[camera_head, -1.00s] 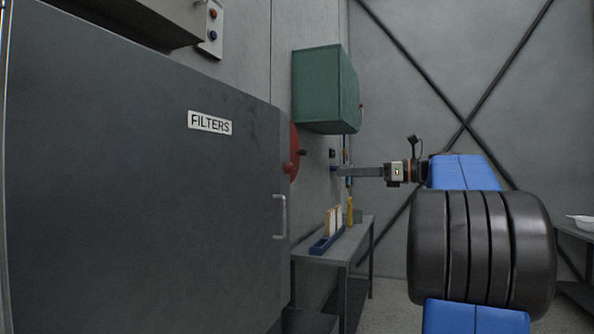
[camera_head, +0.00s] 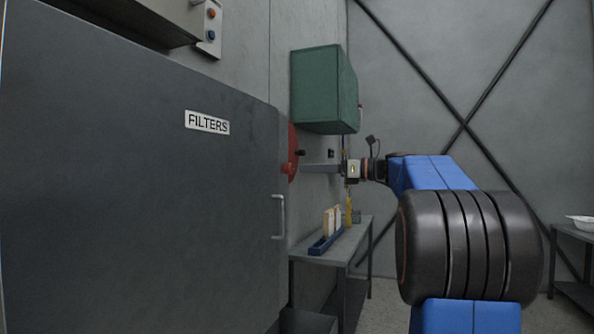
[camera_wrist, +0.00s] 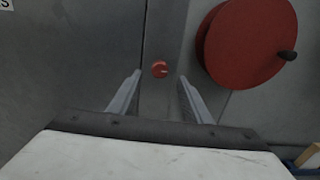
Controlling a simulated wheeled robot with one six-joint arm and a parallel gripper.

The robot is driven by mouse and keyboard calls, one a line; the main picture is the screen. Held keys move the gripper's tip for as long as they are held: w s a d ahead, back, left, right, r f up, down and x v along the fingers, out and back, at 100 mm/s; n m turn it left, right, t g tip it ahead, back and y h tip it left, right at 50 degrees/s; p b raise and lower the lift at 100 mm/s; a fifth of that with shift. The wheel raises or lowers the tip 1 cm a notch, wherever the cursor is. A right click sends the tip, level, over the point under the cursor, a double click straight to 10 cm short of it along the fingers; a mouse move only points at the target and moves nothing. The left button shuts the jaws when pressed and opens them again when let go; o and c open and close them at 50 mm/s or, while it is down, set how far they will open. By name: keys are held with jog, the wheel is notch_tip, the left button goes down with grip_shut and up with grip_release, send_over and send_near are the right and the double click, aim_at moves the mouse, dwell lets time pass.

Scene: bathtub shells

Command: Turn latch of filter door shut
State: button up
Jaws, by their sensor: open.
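The grey filter door (camera_head: 120,200) with its FILTERS label (camera_head: 207,122) fills the left of the head view and looks flush with its cabinet. In the wrist view a small round red latch knob (camera_wrist: 160,69) sits near the door's edge (camera_wrist: 112,60), ahead of my fingertips. The knob also shows in the head view (camera_head: 287,169) at the door's right edge. My gripper (camera_wrist: 160,92) is open, with one finger on each side of the knob's line, and seems still short of it. Which way the latch points is too small to tell.
A red wheel (camera_wrist: 247,42) with a dark handle is close to the right of the knob. A grey door handle (camera_head: 280,217) is below it. A green box (camera_head: 322,90) hangs on the wall above a bench (camera_head: 350,245) holding a blue tray (camera_head: 326,242).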

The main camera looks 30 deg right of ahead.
aim_at(292, 169)
jog(key=shift+x, duration=2.8)
jog(key=c, duration=1.1)
